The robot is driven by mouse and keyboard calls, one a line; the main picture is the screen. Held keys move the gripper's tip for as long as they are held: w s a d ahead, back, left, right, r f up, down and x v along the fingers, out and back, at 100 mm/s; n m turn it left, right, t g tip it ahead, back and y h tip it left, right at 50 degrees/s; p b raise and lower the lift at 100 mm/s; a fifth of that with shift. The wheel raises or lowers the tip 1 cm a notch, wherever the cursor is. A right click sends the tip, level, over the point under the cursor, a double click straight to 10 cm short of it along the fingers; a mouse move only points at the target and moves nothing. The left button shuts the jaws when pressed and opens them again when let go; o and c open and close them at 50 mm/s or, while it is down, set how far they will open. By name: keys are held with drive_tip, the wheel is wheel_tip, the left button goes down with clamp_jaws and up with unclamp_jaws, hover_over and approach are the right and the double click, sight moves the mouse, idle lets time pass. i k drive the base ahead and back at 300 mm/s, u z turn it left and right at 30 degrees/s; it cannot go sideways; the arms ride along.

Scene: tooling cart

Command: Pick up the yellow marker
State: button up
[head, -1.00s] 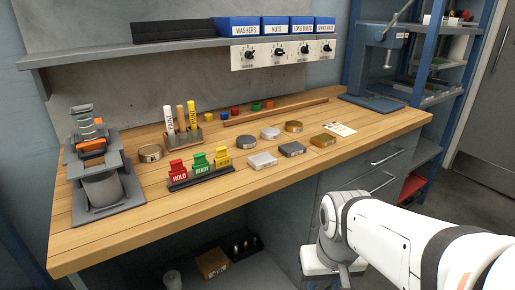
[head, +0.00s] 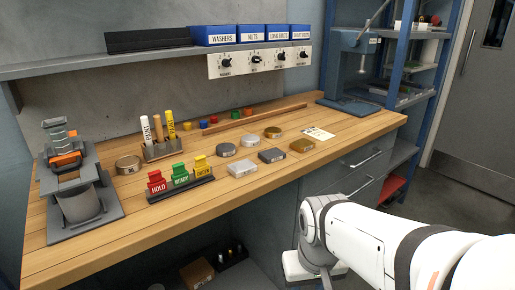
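The yellow marker (head: 170,123) stands upright at the right end of a small brown holder (head: 163,152) on the wooden workbench. A white marker with lettering (head: 146,129) and a tan stick-like piece (head: 158,127) stand beside it in the same holder. My white arm reaches in from the lower right, in front of the bench and well apart from the marker. My gripper cannot be made out; the far end of the arm is hidden or below the frame.
Label stand (head: 181,190) with red, green and yellow tags stands in front of the holder. A round tin (head: 128,165) and a grey fixture (head: 75,190) are left. Several blocks and discs lie right. A shelf (head: 150,62) overhangs the back.

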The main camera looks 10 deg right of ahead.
sight(168, 114)
drive_tip(key=u, duration=2.5)
drive_tip(key=k, duration=0.55)
drive_tip(key=z, duration=2)
